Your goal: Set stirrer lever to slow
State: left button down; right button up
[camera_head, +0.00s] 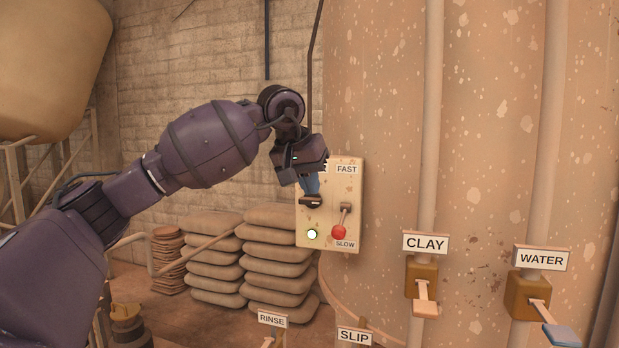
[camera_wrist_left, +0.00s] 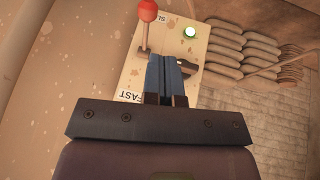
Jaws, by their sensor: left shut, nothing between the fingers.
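The stirrer lever, with a red knob (camera_head: 338,232) on a metal rod, sits on a cream panel (camera_head: 352,185) marked FAST at the top and SLOW at the bottom. Its knob points down, just above the SLOW label (camera_head: 345,244). In the left wrist view the panel is upside down, with the red knob (camera_wrist_left: 148,10) at the top. My left gripper (camera_head: 312,192) is in front of the panel's left half, beside the lever and apart from its knob. Its blue fingers (camera_wrist_left: 166,72) are shut and empty. My right gripper is out of view.
A dark switch (camera_head: 311,202) is close to my left fingertips; I cannot tell if they touch. A green lamp (camera_head: 312,234) glows below it. CLAY (camera_head: 425,243) and WATER (camera_head: 541,258) valves stand to the right. Stacked sacks (camera_head: 272,262) lie behind, left of the panel.

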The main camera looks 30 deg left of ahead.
aim_at(334, 229)
pick_arm(q)
jog(key=x, duration=0.6)
jog(key=d+p+x, duration=0.1)
jog(key=x, duration=0.3)
jog(key=shift+w+r, duration=0.1)
jog(key=shift+r, duration=0.05)
jog(key=shift+d, duration=0.1)
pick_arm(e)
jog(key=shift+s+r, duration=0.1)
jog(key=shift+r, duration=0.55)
pick_arm(q)
jog(key=shift+w+d+f+t+b, duration=0.1)
jog(key=shift+f+t+b, duration=0.1)
jog(key=shift+f+b, duration=0.25)
jog(key=shift+w+f+t+b, duration=0.2)
jog(key=shift+f+b, duration=0.15)
jog(key=shift+b, duration=0.2)
jog(key=shift+s, duration=0.1)
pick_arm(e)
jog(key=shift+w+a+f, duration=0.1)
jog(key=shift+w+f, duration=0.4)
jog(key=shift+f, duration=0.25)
pick_arm(q)
jog(key=shift+r, duration=0.1)
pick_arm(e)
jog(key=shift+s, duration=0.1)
